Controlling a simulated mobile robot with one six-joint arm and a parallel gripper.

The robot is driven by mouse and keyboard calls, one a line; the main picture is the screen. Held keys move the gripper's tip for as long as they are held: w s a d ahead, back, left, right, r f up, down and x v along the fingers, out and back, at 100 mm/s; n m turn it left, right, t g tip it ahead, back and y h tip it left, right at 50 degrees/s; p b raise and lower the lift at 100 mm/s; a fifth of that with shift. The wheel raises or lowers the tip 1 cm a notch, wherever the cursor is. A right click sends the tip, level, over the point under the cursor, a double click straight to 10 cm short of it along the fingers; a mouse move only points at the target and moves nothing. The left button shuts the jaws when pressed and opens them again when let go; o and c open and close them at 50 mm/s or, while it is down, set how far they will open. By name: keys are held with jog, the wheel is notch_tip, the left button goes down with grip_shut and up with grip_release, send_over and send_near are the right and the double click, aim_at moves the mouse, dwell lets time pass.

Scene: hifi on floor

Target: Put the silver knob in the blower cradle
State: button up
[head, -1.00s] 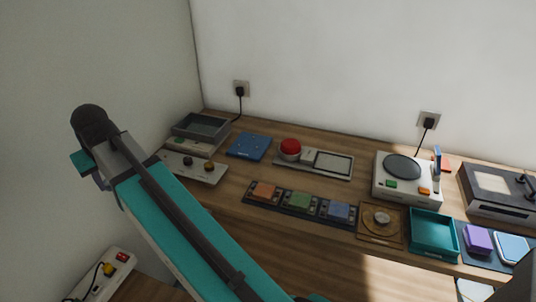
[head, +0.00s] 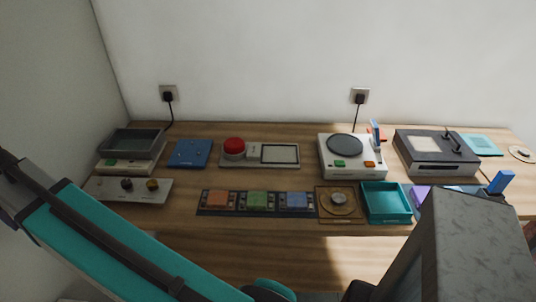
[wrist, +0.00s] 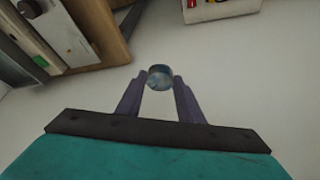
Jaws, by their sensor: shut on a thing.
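In the wrist view my gripper (wrist: 160,85) is shut on a small round silver-blue piece, which looks like the silver knob (wrist: 160,76). It is held between the two fingertips, clear of any surface, with pale floor behind it. In the head view the gripper and the held piece are not visible. I cannot surely tell the blower cradle. A blue upright handle (head: 501,182) shows at the right of the bench, its lower part hidden behind a grey block-like shape.
The wooden bench (head: 290,225) runs along the wall. It carries a knob panel (head: 105,190), a red button (head: 234,147), a coloured module strip (head: 257,202), a wooden square with a round metal piece (head: 338,200), a teal tray (head: 386,203) and a white plate device (head: 352,165).

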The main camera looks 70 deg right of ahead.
jog(key=s+d+f+m+g+h+b, duration=0.15)
jog(key=s+d+m, duration=0.3)
jog(key=d, duration=0.65)
jog(key=s+d+f+m+h+b, duration=0.1)
jog(key=s+d+m+b, duration=0.15)
jog(key=s+d, duration=0.65)
jog(key=s+d+f+m+g+h+b, duration=0.1)
jog(key=s+d+f+m+h+b, duration=0.3)
jog(key=d, duration=1)
jog(key=s+d+m+g+y+b, duration=0.1)
jog(key=s+d+m, duration=0.3)
jog(key=s, duration=0.6)
jog(key=s+d+f+m+g+b, duration=0.1)
jog(key=s+d+m, duration=0.4)
jog(key=s, duration=0.6)
jog(key=s+d+m+g+y+b, duration=0.1)
jog(key=s+d+m+g, duration=0.1)
jog(key=s+d+m, duration=0.3)
jog(key=s+d, duration=0.3)
jog(key=s, duration=0.3)
jog(key=shift+s+d+f+g+y, duration=0.2)
jog(key=shift+d+f+g+y, duration=0.05)
jog(key=shift+f+g+y, duration=0.1)
jog(key=shift+w+d+r+p, duration=0.15)
jog(key=shift+d+r+p, duration=0.1)
jog(key=shift+p, duration=0.8)
